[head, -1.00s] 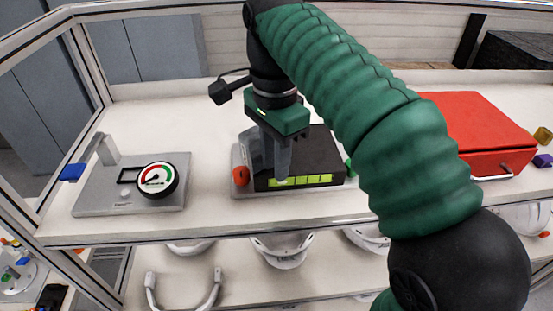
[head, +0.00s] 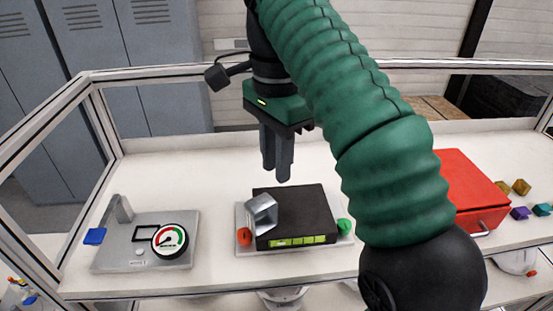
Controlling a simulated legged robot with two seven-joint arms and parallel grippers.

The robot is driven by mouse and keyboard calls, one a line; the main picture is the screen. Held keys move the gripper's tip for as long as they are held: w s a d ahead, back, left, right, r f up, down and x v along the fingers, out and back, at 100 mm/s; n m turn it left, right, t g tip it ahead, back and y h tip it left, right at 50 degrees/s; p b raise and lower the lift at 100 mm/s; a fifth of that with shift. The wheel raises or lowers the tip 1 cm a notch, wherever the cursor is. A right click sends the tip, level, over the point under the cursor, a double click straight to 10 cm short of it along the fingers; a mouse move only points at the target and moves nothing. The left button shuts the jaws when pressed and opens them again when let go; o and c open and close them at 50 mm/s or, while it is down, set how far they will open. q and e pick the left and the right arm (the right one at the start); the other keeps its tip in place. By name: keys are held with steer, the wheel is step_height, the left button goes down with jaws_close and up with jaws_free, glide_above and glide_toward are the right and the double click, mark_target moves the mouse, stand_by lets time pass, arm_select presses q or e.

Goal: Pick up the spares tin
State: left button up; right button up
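No label marks a spares tin. A red box (head: 468,190) with a metal handle stands at the right of the bench, partly behind my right arm. A silver faceted piece (head: 262,214) rests tilted at the left of a flat black box (head: 306,212) with a lime-green strip. I cannot tell which of these is the tin. My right gripper (head: 277,176) hangs pointing down above and behind the silver piece, apart from it and with nothing visible held. Its fingers look close together from this angle, so their opening is unclear. My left gripper is out of view.
The black box lies on a grey plate (head: 241,222) with a red knob (head: 244,236) and a green knob (head: 344,227). A gauge panel (head: 115,255) lies at left. Several small coloured blocks (head: 520,187) sit right of the red box. Metal frame rails edge the bench.

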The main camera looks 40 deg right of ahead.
mark_target(261, 214)
steer(key=shift+w, duration=0.1)
steer(key=shift+a+f, duration=0.15)
steer(key=shift+f, duration=0.1)
steer(key=shift+c, duration=1.1)
steer(key=f+n+b, duration=0.1)
steer(key=a+f+n+b, duration=0.1)
steer(key=n, duration=0.1)
steer(key=a+f+n+b, duration=0.1)
steer(key=n+b, duration=0.1)
steer(key=shift+s+a+f, duration=0.15)
steer(key=shift+s+f, duration=0.15)
steer(key=shift+s, duration=0.1)
jaws_close()
steer(key=s+a+f+n+b, duration=0.1)
steer(key=a+f+n+b, duration=0.3)
steer(key=f+n+b, duration=0.35)
steer(key=shift+m, duration=0.25)
steer(key=w+f+p, duration=0.1)
steer(key=w+d+f+p, duration=0.1)
steer(key=f, duration=0.1)
steer(key=w+d+f+p, duration=0.1)
steer(key=shift+w+d+f, duration=0.15)
steer(key=shift+d+f, duration=0.1)
steer(key=shift+f, duration=0.1)
steer(key=shift+r, duration=0.1)
